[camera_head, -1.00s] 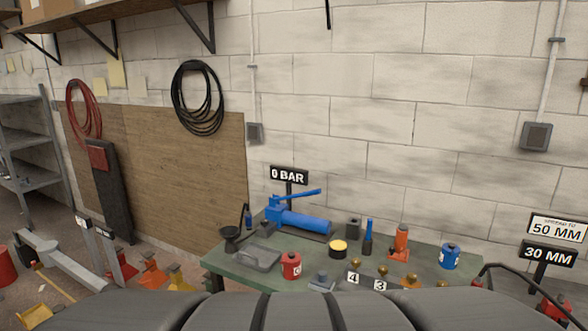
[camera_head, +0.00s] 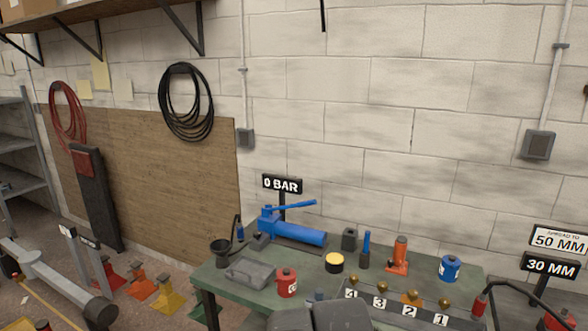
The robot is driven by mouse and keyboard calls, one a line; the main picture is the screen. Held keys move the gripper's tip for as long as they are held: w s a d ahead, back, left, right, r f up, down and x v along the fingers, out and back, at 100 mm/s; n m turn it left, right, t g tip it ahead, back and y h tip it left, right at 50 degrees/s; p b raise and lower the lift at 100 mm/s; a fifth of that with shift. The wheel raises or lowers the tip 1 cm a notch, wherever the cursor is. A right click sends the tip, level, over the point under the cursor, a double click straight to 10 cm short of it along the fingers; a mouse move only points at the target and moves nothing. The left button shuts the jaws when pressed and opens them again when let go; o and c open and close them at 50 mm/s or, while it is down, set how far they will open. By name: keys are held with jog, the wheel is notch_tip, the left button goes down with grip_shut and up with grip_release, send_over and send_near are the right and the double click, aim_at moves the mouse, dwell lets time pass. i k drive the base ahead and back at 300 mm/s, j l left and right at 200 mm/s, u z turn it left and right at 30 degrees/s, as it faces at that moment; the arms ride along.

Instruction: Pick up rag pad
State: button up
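I cannot make out a rag pad on the green bench (camera_head: 222,290) or elsewhere. A shallow grey tray (camera_head: 250,271) lies at the bench's left front, and I cannot tell what is in it. My gripper is not in view; only dark grey parts of my own body show at the bottom edge, covering part of the bench's front.
The bench holds a blue hand pump (camera_head: 298,234), a red can (camera_head: 286,283), a yellow-topped tin (camera_head: 334,263), an orange bottle jack (camera_head: 398,255), a blue can (camera_head: 449,268) and a numbered strip with brass knobs (camera_head: 400,303). Colored stands (camera_head: 140,285) stand on the floor at left.

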aim_at(317, 295)
jog(key=k+j+u, duration=0.1)
jog(key=i+l+u, duration=0.2)
jog(key=u, duration=0.15)
jog(key=i+l+u, duration=0.3)
jog(key=l+u, duration=0.65)
jog(key=l, duration=0.2)
jog(key=i, duration=0.05)
